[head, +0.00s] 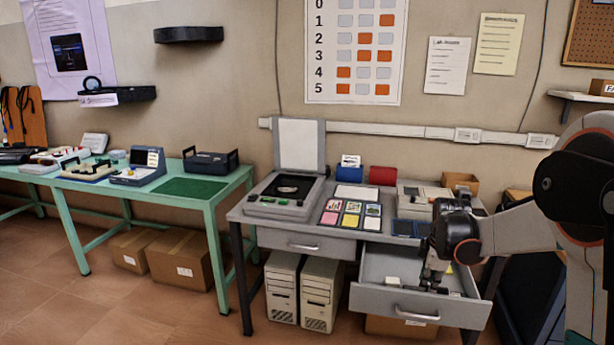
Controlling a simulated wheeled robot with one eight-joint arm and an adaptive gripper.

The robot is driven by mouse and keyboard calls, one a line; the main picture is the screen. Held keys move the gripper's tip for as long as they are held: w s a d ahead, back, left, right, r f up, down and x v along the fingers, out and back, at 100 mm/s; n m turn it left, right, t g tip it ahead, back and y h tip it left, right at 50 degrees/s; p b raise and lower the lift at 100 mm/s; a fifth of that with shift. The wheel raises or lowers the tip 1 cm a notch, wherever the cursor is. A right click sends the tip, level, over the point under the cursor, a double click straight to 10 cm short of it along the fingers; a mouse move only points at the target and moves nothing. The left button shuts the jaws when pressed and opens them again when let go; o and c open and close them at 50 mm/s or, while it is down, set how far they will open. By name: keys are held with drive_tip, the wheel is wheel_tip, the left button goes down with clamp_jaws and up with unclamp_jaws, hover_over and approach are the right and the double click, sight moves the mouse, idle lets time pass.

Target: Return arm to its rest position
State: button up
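My arm reaches in from the right edge of the head view. My gripper (431,280) points down at the open right drawer (408,305) of the grey desk (345,229). Its fingers are dark and small in the picture, within or just above the drawer. I cannot tell whether they are open or shut, or whether they hold anything. A small pale item (393,281) lies in the drawer left of the gripper. My wrist and arm hide part of the desk's right side.
The pulled-out drawer juts forward from the desk. On the desk are a flatbed device with a raised lid (284,193), picture cards (351,211) and a red object (383,175). A green table (212,196) stands left. Two pale computer towers (320,292) stand underneath. Floor at front left is clear.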

drive_tip(key=s+a+r+m+t, duration=0.2)
drive_tip(key=s+a+r+m, duration=0.2)
drive_tip(key=s+a+r, duration=0.45)
drive_tip(key=s+a+r+m+t, duration=0.1)
drive_tip(key=s+a+r+m, duration=0.35)
drive_tip(key=s, duration=0.75)
drive_tip(key=s+a+f+m+t, duration=0.1)
drive_tip(key=s+m, duration=0.3)
drive_tip(key=s, duration=0.6)
drive_tip(key=shift+a+f+m+y, duration=0.15)
drive_tip(key=shift+a+m+y, duration=0.2)
drive_tip(key=shift+a, duration=0.35)
